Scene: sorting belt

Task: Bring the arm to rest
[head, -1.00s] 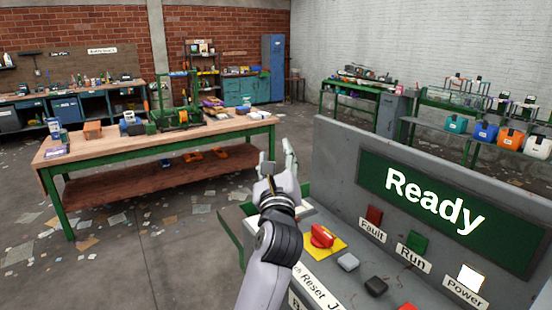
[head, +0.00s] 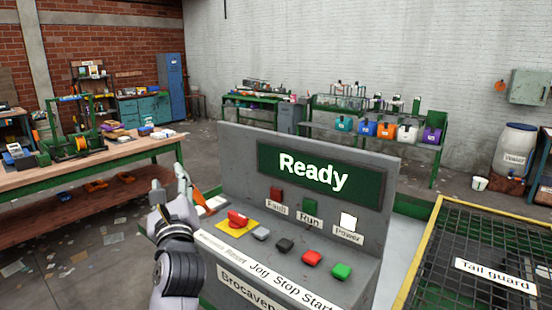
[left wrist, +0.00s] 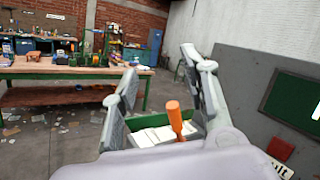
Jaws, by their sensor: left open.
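My left gripper (head: 170,188) is raised at the left side of the grey control console (head: 235,160). Its fingers point up and are spread apart, with nothing between them in the head view. In the left wrist view the open left gripper (left wrist: 163,85) frames an orange handle (left wrist: 174,117), which stands beyond the fingers near white items. I cannot tell how far off the handle is. The console's screen (head: 322,173) reads "Ready", and the Power lamp (head: 348,221) is lit white. My right gripper is not in view.
The console top holds a red switch on yellow (head: 237,219) and several buttons, including a green one (head: 341,271). A tail guard mesh (head: 470,240) with a yellow frame stands at the right. A wooden workbench (head: 120,150) is at the left, with open floor between.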

